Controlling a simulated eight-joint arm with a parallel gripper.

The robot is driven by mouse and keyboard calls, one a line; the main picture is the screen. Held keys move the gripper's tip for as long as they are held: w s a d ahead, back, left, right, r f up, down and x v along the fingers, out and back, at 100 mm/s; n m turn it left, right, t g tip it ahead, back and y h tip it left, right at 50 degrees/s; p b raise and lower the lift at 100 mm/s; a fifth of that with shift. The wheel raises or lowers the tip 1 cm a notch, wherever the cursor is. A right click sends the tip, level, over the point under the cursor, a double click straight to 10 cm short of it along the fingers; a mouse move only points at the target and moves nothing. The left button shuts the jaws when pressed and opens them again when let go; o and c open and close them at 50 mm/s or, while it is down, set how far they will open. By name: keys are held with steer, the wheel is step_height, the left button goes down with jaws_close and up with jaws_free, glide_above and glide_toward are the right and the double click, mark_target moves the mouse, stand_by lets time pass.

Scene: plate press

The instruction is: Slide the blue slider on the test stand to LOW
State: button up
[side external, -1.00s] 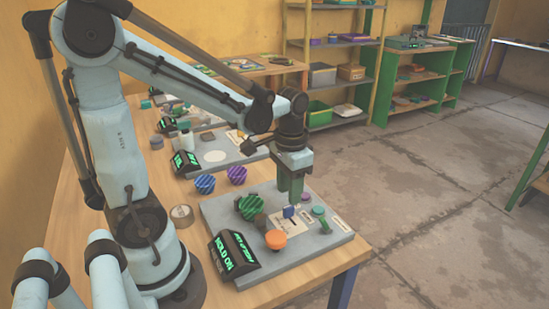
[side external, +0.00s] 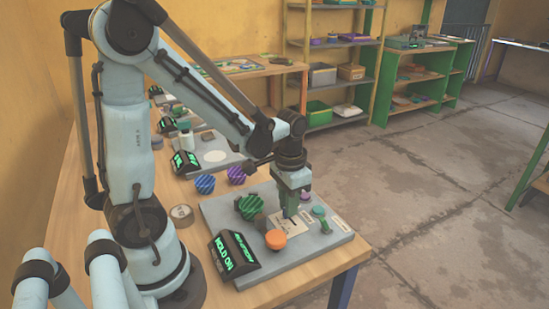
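The grey test stand (side external: 222,212) lies on the wooden table. Its pale slider plate (side external: 293,227) is near the middle. My gripper (side external: 290,213) points down at this plate, with its green fingers at the place of the blue slider. I cannot make out the slider itself; the fingers seem to hide it. I cannot tell whether the fingers are open or closed around it. The plate's labels are too small to read.
On the stand are an orange knob (side external: 276,239), a green knob (side external: 250,207), a teal button (side external: 318,211) and a black display (side external: 233,254). A blue striped knob (side external: 205,184) and a purple one (side external: 236,174) are behind. The floor at right is clear.

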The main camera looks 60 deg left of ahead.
jaws_close()
steer(key=shift+d, duration=2)
steer(key=o, duration=0.5)
jaws_free()
steer(key=shift+r, duration=6.05)
